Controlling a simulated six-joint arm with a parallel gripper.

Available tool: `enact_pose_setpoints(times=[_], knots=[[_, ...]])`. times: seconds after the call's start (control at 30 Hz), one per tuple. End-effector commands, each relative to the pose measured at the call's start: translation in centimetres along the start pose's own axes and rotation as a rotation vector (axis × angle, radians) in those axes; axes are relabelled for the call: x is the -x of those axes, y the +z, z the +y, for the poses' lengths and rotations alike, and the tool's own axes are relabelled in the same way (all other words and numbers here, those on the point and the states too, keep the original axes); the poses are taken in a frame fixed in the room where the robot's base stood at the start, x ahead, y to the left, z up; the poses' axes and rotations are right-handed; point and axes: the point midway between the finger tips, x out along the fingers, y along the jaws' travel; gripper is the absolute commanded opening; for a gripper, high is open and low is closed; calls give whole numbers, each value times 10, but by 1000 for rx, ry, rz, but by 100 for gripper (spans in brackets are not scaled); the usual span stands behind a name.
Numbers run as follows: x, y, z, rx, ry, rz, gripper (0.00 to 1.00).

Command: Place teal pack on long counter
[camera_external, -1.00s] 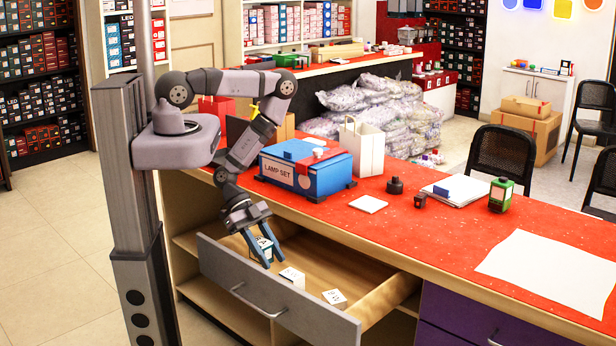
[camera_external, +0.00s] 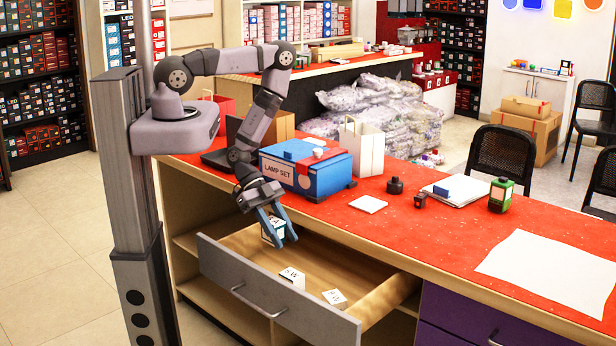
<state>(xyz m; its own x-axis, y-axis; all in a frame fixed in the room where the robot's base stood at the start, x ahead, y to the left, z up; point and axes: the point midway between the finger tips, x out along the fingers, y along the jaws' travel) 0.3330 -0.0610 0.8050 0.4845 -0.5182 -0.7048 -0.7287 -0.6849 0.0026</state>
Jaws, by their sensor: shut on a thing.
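My gripper (camera_external: 274,233) is above the back left part of the open drawer (camera_external: 258,287). Its blue fingers are shut on a small teal and white pack (camera_external: 268,236), the teal pack, which is partly hidden by the fingers. The pack looks lifted above the drawer floor. The long counter (camera_external: 440,240) has a red top and runs from the left middle to the right front, above and behind the drawer.
Two white boxes lie in the drawer, one in the middle (camera_external: 292,277) and one at right (camera_external: 335,298). The blue lamp set box (camera_external: 305,172) stands close behind my gripper. A white tile (camera_external: 368,204), dark jars and a green device (camera_external: 501,195) are on the counter. Bare red top lies between them.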

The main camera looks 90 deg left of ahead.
Motion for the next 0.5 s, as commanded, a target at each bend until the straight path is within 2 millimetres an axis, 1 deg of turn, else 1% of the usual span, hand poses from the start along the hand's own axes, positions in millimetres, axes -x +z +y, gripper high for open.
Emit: enact_pose_setpoints(times=[0.03, 0.17, 0.27, 0.37, 0.5], knots=[[0, -8, -15, -11, -6, 3, 8], [4, -34, -45, -2, -19, 0, 8], [12, -60, -66, 31, -52, -3, 8], [24, -86, -85, 85, -105, -6, 8], [45, -123, -111, 177, -200, -8, 8]])
